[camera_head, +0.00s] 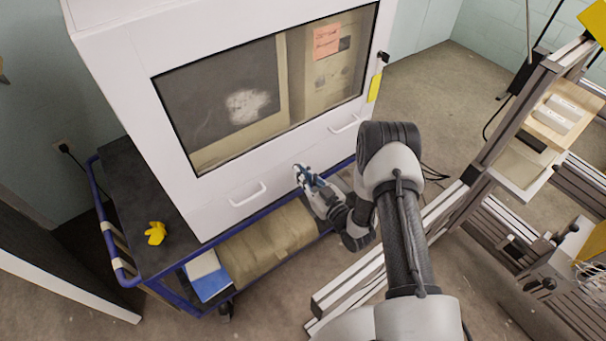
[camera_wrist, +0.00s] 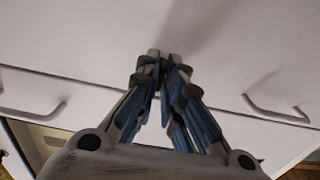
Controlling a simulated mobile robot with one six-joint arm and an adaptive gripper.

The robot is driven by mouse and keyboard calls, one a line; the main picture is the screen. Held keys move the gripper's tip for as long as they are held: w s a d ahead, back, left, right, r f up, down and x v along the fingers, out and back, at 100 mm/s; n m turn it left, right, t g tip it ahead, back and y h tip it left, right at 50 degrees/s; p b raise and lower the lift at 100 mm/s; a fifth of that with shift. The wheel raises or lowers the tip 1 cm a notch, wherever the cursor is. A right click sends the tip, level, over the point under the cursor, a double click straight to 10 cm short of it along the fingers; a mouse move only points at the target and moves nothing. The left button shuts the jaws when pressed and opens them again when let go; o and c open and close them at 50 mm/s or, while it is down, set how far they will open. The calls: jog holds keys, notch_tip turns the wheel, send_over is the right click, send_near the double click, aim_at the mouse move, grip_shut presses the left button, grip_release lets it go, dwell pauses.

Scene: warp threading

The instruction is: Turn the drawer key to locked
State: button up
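No drawer key can be made out in either view; the fingers may hide it. The white cabinet (camera_head: 215,212) has a drawer front low down with two handles, a left handle (camera_head: 247,194) and a right handle (camera_head: 345,124). My gripper (camera_head: 299,170) is at the drawer front, between the two handles. In the wrist view my gripper (camera_wrist: 163,62) has its blue-grey fingers drawn together at the tips, close to the white panel. Whether anything thin is between the tips cannot be seen. The handles also show in the wrist view, a left one (camera_wrist: 35,113) and a right one (camera_wrist: 275,113).
The cabinet stands on a blue-railed cart (camera_head: 122,262) with a yellow object (camera_head: 155,233) on its top. A brown bundle (camera_head: 265,243) and a blue-white box (camera_head: 207,277) lie on the lower shelf. A yellow tag (camera_head: 375,86) hangs at the window's right edge. An aluminium frame (camera_head: 495,135) stands at right.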

jog(key=o, duration=0.3)
jog(key=v, duration=1.2)
jog(key=shift+w, duration=0.1)
dwell(0.3)
